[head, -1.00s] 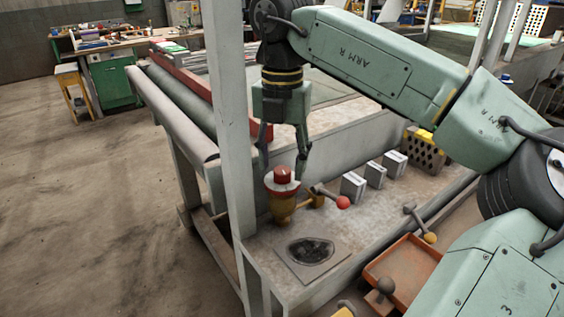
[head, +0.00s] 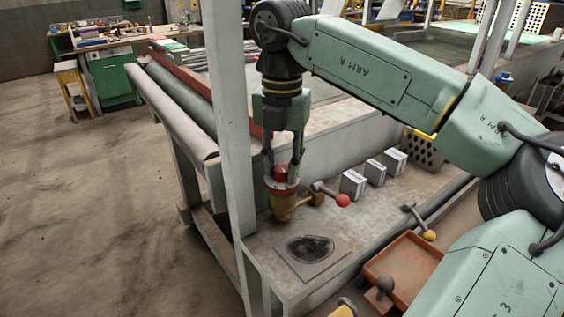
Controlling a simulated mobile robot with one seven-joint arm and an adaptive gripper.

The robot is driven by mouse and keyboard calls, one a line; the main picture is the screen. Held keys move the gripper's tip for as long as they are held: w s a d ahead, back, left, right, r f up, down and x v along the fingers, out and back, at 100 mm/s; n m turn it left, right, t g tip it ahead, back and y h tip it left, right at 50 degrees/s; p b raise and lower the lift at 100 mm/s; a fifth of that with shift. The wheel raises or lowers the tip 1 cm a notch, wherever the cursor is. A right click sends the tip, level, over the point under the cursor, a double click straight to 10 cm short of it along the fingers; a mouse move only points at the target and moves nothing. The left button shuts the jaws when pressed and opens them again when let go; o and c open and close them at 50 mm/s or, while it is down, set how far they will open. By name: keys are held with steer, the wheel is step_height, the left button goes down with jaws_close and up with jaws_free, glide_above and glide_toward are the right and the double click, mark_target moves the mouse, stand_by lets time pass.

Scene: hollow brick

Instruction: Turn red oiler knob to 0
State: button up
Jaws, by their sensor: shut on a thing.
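The oiler is a brass-yellow body (head: 283,206) with a red knob (head: 281,174) on top, standing on the grey bench ledge beside the upright post. My gripper (head: 282,168) points straight down over it, with its two fingers on either side of the red knob. The fingers are closed on the knob and cover part of it. The markings on the knob, including any 0, are too small to read.
A lever with a red ball (head: 343,200) sticks out right of the oiler. Several small grey boxes (head: 374,172) stand farther right. The grey post (head: 228,120) rises close on the left. A dark oval plate (head: 310,249) lies in front, and a reddish tray (head: 402,268) sits at lower right.

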jaws_close()
steer(key=shift+n, duration=0.3)
steer(key=n, duration=1.1)
steer(key=shift+w+n+p, duration=0.1)
steer(key=shift+n+p, duration=0.2)
steer(key=shift+p, duration=0.05)
steer(key=shift+d+n, duration=0.1)
steer(key=shift+n, duration=1.8)
